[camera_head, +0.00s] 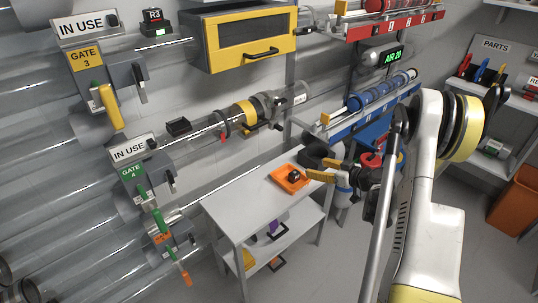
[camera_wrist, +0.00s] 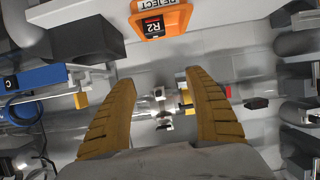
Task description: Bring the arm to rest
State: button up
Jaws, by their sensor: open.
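My gripper (camera_head: 322,168) is at the end of the white arm, above the right part of the grey workbench (camera_head: 232,214). Its yellow-brown fingers stand wide apart in the wrist view (camera_wrist: 157,76), with nothing between them. An orange tray (camera_head: 278,181) lies on the bench, just left of the fingers in the head view. A small dark block (camera_head: 294,176) sits in it. The wrist view shows the tray (camera_wrist: 180,20) marked REJECT and the block (camera_wrist: 153,26) marked R2, beyond the fingertips. The fingers look apart from both.
Clear tubes run along the wall at the left, with gate 3 (camera_head: 86,58) and gate 4 (camera_head: 136,171). A yellow cabinet (camera_head: 249,38) hangs above the bench. A blue rack (camera_head: 375,112) is close to my arm. The bench's left part is bare. An orange bin (camera_head: 515,205) stands at the right.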

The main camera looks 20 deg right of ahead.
jog(key=s+a+r+m+g+h, duration=0.15)
jog(key=s+a+r, duration=0.25)
jog(key=a+r, duration=0.45)
jog(key=s+a+r+g, duration=0.3)
jog(key=a+r, duration=0.4)
jog(key=a, duration=0.2)
jog(key=s+a+r+h, duration=0.1)
jog(key=s+a, duration=0.1)
jog(key=s, duration=0.5)
jog(key=s+a+r+m+h, duration=0.1)
jog(key=s+a, duration=0.2)
jog(key=s, duration=0.4)
jog(key=s+a+r+m+g+h, duration=0.1)
jog(key=s+a, duration=0.2)
jog(key=s, duration=0.4)
jog(key=shift+s+r, duration=0.15)
jog(key=shift+r, duration=0.25)
jog(key=shift+m, duration=0.25)
